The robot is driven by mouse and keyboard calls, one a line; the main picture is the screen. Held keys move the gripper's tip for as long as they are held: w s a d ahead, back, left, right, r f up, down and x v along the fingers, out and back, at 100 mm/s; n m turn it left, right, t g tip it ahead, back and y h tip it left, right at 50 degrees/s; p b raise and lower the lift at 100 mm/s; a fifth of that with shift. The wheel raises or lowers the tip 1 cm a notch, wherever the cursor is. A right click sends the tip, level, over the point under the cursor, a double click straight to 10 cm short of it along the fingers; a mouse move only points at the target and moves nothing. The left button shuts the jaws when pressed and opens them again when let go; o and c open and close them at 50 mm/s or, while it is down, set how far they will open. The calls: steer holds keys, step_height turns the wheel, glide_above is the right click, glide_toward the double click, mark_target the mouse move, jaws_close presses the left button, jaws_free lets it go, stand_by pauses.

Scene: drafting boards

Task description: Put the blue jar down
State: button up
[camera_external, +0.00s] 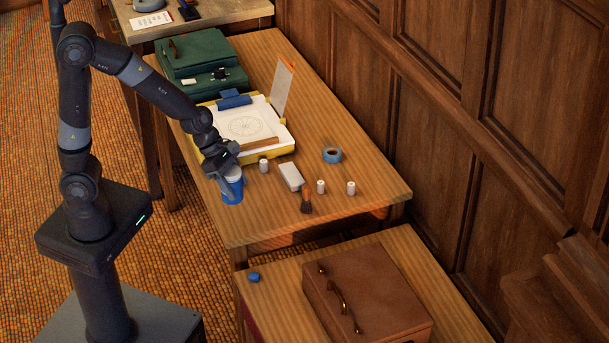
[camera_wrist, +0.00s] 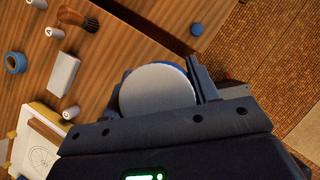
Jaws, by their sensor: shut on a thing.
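The blue jar (camera_external: 232,190) is upright at the left edge of the wooden table (camera_external: 330,205), held by my gripper (camera_external: 228,165). I cannot tell whether its base touches the table top. In the wrist view, its pale round lid (camera_wrist: 156,90) with a blue rim sits between the two fingers of my gripper (camera_wrist: 155,78). The gripper is shut on the jar.
Near the jar are a white cylinder (camera_external: 263,166), a white block (camera_external: 291,177), a brush (camera_external: 306,202) and blue tape (camera_external: 332,155). A drawing board (camera_external: 284,140) lies behind. A lower table holds a brown case (camera_external: 375,290) and blue lid (camera_external: 253,277).

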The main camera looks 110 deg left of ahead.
steer(key=w+a+n+g+y, duration=0.1)
steer(key=w+a+n, duration=0.2)
steer(key=a, duration=1)
steer(key=w+a+n+y, duration=0.2)
steer(key=w+a+n, duration=0.15)
steer(key=a, duration=0.95)
steer(key=w+a+n+g+y, duration=0.1)
steer(key=w+a+n, duration=0.2)
steer(key=a, duration=1)
steer(key=shift+m, duration=0.25)
steer(key=s+a+f, duration=0.1)
steer(key=a+f, duration=0.1)
steer(key=a, duration=0.1)
steer(key=s+a+f, duration=0.1)
steer(key=a+f, duration=0.1)
steer(key=a, duration=0.2)
steer(key=s+a+f, duration=0.2)
steer(key=a, duration=0.1)
steer(key=shift+a+f, duration=0.3)
steer(key=shift+f, duration=2)
steer(key=shift+f, duration=0.15)
steer(key=o, duration=1.2)
steer(key=shift+o, duration=0.2)
steer(key=v, duration=1.2)
steer(key=shift+s+d, duration=0.15)
